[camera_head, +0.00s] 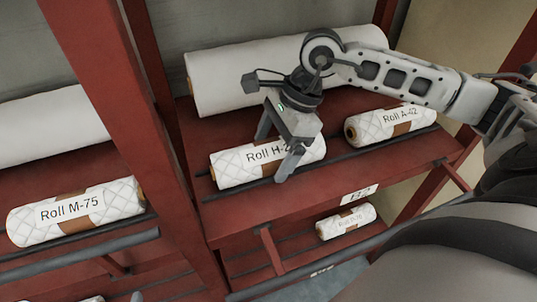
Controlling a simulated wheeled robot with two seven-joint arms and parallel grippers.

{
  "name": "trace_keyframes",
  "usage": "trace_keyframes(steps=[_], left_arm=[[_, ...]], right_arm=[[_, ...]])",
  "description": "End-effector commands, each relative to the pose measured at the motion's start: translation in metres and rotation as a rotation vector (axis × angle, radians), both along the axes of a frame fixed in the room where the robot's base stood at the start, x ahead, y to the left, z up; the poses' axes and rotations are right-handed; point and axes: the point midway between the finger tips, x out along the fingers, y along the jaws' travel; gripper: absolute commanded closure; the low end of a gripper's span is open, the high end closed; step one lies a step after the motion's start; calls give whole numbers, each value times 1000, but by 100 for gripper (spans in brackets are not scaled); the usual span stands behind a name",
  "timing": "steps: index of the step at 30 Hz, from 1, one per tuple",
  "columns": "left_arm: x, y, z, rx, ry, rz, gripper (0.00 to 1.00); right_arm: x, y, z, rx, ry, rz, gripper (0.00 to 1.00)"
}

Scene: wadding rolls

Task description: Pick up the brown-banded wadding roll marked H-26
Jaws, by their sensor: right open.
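The wadding roll whose label reads "Roll H-2", its last digit covered (232,169), lies on the front of the middle red shelf. It is white and quilted with a brown band, partly hidden by my right gripper. My right gripper (273,160) is open, pointing down, with one finger in front of the roll and the other behind it. I cannot tell whether the fingers touch it. My left gripper is not in view.
Roll A-42 (368,128) lies to the right on the same shelf (330,180). A large plain white roll (225,80) lies behind. Roll M-75 (110,203) is left of a red upright post (120,100). Another roll (346,222) sits on the shelf below.

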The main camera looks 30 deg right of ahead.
Motion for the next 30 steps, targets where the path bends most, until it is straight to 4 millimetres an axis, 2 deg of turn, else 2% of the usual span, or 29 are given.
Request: trace_keyframes(steps=[3,9,10,15,25,30], left_arm=[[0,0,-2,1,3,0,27],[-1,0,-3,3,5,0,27],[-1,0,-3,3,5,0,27],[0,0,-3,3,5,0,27],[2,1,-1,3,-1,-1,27],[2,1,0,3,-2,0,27]], right_arm=[[0,3,-8,1,1,0,13],[1,3,-9,0,0,0,13],[1,3,-9,0,0,0,16],[1,3,-9,0,0,0,62],[1,3,-7,0,-1,0,62],[2,3,4,0,-4,1,62]])
